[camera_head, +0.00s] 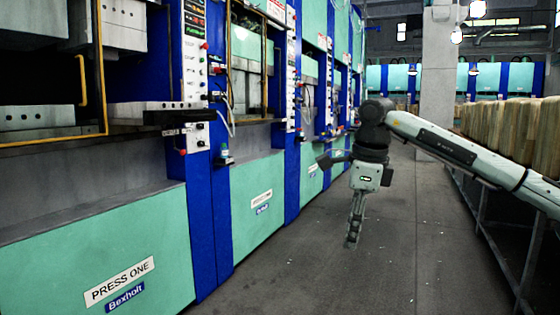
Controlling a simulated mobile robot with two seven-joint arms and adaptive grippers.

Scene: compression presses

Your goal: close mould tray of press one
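Press one is at the left, its teal lower panel (95,262) carrying a "PRESS ONE" sign (120,281). Inside its opening, a grey block with a row of holes (38,116) sits low behind a yellow-edged guard frame (103,70). A second grey slab (135,114) lies to its right, with a dark bar (178,117) at its front right edge. I cannot tell which part is the mould tray. My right gripper (353,240) hangs fingers down over the aisle, well right of press one, touching nothing. Its fingers show edge-on. My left gripper is out of view.
Control panels with buttons (194,60) stand on blue columns beside press one. More presses (262,197) run along the left. The grey aisle floor (330,285) is clear. A metal rack (485,210) with tan blocks (520,130) lines the right, near a pale pillar (437,75).

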